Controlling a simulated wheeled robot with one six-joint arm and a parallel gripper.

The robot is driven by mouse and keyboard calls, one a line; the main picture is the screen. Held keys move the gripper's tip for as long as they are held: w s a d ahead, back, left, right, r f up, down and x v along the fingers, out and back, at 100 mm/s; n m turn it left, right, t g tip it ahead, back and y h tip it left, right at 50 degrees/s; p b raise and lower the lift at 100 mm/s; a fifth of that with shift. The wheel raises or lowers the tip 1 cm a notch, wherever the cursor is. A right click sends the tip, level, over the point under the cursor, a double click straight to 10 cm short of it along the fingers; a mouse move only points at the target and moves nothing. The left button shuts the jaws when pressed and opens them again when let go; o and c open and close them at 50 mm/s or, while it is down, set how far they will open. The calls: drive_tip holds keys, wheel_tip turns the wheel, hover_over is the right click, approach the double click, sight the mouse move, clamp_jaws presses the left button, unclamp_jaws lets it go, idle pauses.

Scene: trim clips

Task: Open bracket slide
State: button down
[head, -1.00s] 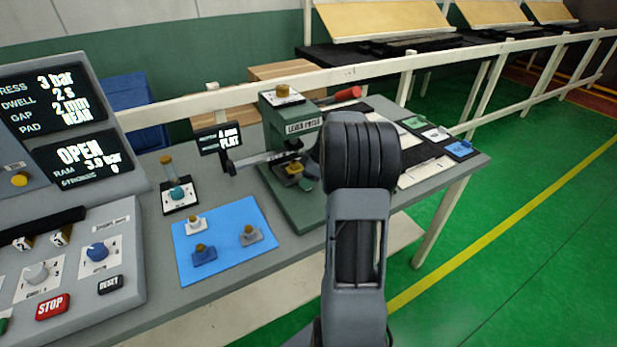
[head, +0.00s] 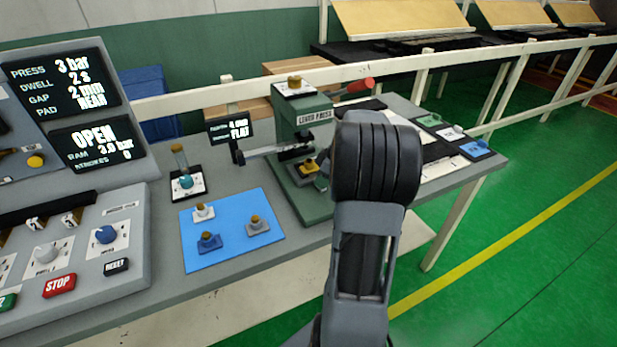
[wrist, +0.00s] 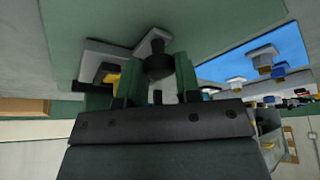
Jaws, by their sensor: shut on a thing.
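The green lever press (head: 298,125) stands on the bench. The grey bracket slide (head: 299,180), with a yellow part (head: 310,167) on it, sits low on the press. It also shows in the wrist view as a grey piece (wrist: 98,58) beside my fingers. My gripper (wrist: 158,78) is shut on a dark round knob (wrist: 157,62) at the slide, one green finger on each side. In the head view my arm hides most of the gripper and the right side of the slide. How far the slide is out cannot be told.
A blue mat (head: 215,257) with several small knobbed parts lies left of the press. A control panel (head: 75,250) stands at the far left. A red-handled lever (head: 360,85) projects right at the press top. Labelled cards (head: 475,148) lie at the bench's right end.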

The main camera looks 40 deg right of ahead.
drive_tip(key=s+b, duration=0.1)
drive_tip(key=s, duration=0.1)
drive_tip(key=s+a+b, duration=0.1)
drive_tip(key=s, duration=0.2)
drive_tip(key=s+b, duration=0.1)
drive_tip(key=s, duration=0.1)
drive_tip(key=shift+s+a, duration=0.3)
drive_tip(key=shift+s, duration=0.1)
drive_tip(key=c, duration=0.8)
unclamp_jaws()
drive_tip(key=shift+r, duration=0.1)
drive_tip(key=v, duration=1.3)
drive_tip(key=shift+s+d+r+p, duration=0.1)
drive_tip(key=shift+s+r+p, duration=0.05)
drive_tip(key=shift+r+p, duration=0.15)
